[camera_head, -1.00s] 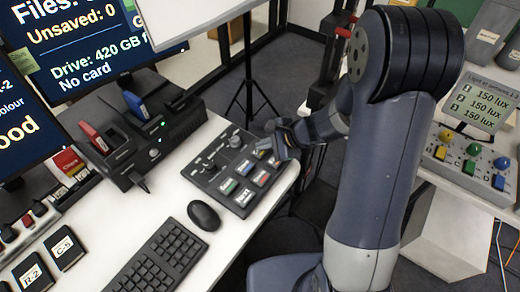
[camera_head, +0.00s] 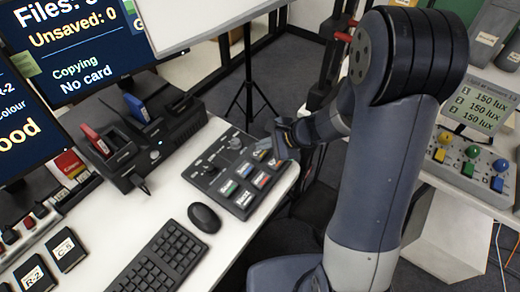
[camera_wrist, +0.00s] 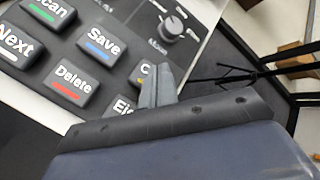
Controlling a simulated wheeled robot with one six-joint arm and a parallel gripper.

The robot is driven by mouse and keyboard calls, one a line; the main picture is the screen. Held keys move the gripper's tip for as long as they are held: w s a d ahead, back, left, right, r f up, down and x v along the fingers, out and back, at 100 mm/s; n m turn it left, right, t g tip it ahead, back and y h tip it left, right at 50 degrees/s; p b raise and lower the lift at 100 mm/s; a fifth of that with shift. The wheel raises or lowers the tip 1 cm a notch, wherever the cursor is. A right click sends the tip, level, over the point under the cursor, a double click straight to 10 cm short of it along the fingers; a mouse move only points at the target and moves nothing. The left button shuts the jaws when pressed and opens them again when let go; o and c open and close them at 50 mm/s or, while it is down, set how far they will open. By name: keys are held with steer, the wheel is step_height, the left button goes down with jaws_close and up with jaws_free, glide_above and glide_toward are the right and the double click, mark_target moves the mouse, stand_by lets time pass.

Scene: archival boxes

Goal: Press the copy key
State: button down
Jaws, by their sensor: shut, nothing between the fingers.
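The control pad (camera_head: 212,182) with the labelled keys lies on the white desk. The copy key (camera_wrist: 143,74) shows in the wrist view only as a letter C and a yellow mark; my fingers cover the rest. In the head view, the copy key (camera_head: 261,154) is at the pad's far right edge. My gripper (camera_head: 274,150) is shut and empty, at that edge. Its closed fingers (camera_wrist: 157,85) are over or against the key; I cannot tell if they touch it. The monitor (camera_head: 80,50) reads "Copying" and "No card".
The Save key (camera_wrist: 101,42), Delete key (camera_wrist: 72,86) and a partly hidden Eject key (camera_wrist: 124,107) are close by. A knob (camera_wrist: 171,28) lies beyond the copy key. The card reader (camera_head: 155,140), mouse (camera_head: 204,217) and keyboard (camera_head: 160,260) are on the desk to the left.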

mark_target(264, 154)
steer(key=shift+r, duration=0.15)
step_height(264, 154, up, 5)
steer(key=p, duration=0.3)
steer(key=shift+p, duration=0.4)
steer(key=shift+s, duration=0.1)
stand_by(0.7)
